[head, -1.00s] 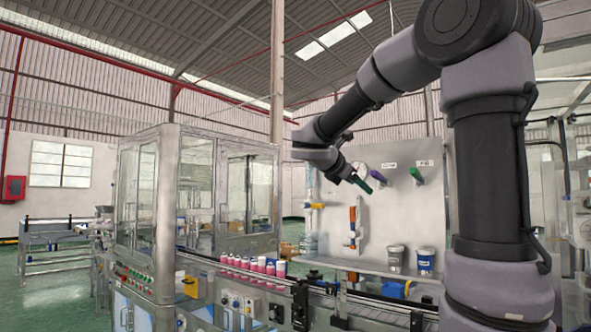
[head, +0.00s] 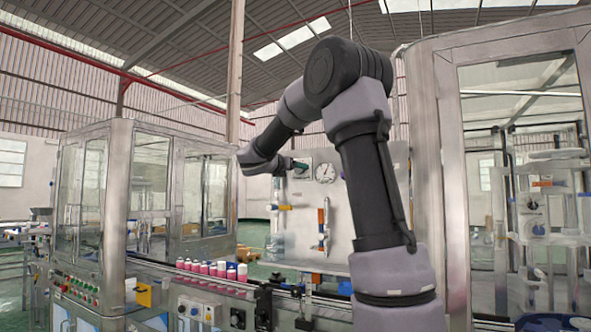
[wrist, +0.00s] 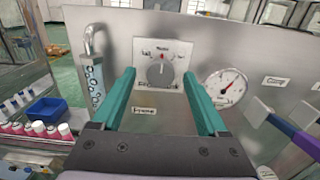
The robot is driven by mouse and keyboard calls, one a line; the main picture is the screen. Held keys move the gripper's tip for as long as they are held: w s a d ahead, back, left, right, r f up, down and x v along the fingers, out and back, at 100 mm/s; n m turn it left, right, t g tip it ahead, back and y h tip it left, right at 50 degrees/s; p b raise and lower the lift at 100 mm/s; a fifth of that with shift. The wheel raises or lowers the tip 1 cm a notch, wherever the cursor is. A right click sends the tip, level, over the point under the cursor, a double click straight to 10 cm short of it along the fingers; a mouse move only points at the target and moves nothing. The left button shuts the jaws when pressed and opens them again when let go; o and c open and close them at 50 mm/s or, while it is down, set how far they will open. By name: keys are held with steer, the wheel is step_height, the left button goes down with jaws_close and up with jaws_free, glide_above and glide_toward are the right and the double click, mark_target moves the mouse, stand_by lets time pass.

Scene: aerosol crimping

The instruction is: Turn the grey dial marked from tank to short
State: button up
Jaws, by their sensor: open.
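The grey dial (wrist: 160,74) is a round knob on a pale square plate in the wrist view. A red mark shows near its top, and the small lettering around it is too blurred to read. My gripper (wrist: 159,77) is open, with one green finger on each side of the dial in the picture. Nothing is between the fingers that I can see as held, and I cannot tell how far the tips are from the plate. In the head view my gripper (head: 299,166) is at the panel, left of the gauge, and the dial is not clearly visible there.
A round white gauge (wrist: 224,88) is right of the dial. A purple handle (wrist: 292,134) sticks out at the right. Pink and white cans (head: 210,268) stand on the conveyor below. A glazed cabinet (head: 440,150) stands at the right.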

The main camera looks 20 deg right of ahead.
steer(key=shift+w+d, duration=0.4)
steer(key=shift+d, duration=0.15)
jaws_close()
steer(key=shift+m, duration=0.3)
steer(key=shift+s+d+m, duration=0.1)
steer(key=shift+m, duration=4.1)
